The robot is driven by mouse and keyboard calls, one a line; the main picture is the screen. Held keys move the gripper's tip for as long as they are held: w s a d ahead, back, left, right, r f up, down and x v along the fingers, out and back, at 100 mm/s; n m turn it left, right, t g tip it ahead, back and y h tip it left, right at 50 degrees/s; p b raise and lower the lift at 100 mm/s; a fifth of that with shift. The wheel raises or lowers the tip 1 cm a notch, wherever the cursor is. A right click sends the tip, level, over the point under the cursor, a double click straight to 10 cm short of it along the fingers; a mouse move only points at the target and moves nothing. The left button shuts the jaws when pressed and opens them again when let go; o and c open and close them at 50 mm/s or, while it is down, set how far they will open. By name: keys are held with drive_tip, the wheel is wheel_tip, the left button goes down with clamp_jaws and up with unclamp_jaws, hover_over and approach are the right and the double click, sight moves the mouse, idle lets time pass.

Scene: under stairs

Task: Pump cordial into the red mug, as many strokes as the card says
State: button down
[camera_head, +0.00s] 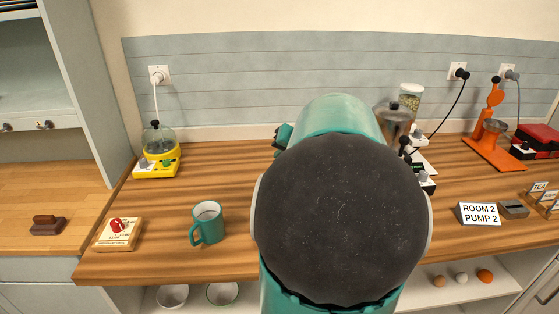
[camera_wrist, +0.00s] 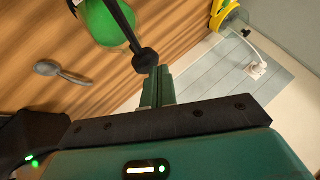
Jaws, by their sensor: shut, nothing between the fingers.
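The card (camera_head: 479,214) stands at the right of the counter and reads "ROOM 2 PUMP 2". In the wrist view, a green rounded body (camera_wrist: 99,24), perhaps the cordial bottle, has a black rod ending in a dark round knob (camera_wrist: 145,61). My gripper (camera_wrist: 158,82) is shut and empty, its fingertips close to the knob; I cannot tell whether they touch. No red mug shows in either view; my arm hides the counter's middle in the head view. A teal mug (camera_head: 206,224) stands left of my arm.
A yellow appliance (camera_head: 158,158) stands at the back left. A board with a red knob (camera_head: 117,233) lies at the front left. A spoon (camera_wrist: 62,72) lies on the wood. An orange press (camera_head: 490,138) stands at the right. Counter space around the teal mug is clear.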

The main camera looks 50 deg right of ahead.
drive_tip(key=shift+r, duration=0.75)
drive_tip(key=shift+r, duration=2.5)
